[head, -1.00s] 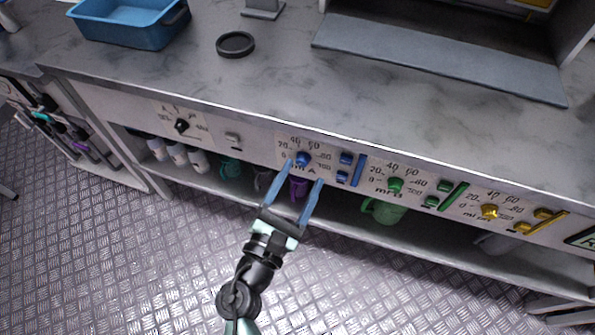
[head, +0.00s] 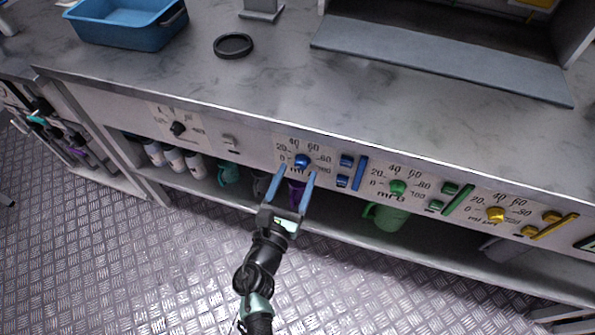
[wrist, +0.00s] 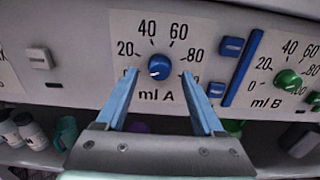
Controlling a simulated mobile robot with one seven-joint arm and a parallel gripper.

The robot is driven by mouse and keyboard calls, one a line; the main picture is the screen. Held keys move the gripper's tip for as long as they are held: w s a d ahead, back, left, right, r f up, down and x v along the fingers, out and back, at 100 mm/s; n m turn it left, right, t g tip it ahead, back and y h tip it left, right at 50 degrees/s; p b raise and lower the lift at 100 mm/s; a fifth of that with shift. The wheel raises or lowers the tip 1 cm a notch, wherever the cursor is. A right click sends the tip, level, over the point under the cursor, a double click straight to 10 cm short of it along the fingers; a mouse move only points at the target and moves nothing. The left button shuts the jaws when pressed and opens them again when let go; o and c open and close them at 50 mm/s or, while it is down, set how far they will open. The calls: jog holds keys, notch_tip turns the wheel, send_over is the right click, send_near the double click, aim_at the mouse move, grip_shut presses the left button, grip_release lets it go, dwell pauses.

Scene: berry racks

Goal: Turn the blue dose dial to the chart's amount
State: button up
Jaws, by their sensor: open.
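The blue dose dial (head: 302,161) is on the bench's front panel, on a scale marked 20, 40, 60, 80 and labelled "ml A". In the wrist view the dial (wrist: 159,67) has a pale pointer mark that seems to aim to the lower left, near the scale's low end. My gripper (head: 296,172) is open in front of the panel. In the wrist view its blue fingers (wrist: 160,75) stand wide on either side of the dial, apart from it. The chart cannot be made out in these frames.
Blue buttons (head: 345,160) and a blue bar (head: 360,173) sit right of the dial. A green dial (head: 398,187) and a yellow dial (head: 495,214) lie further right, a black knob (head: 178,129) to the left. Cups and bottles stand on the shelf below.

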jog(key=shift+x, duration=0.8)
grip_shut()
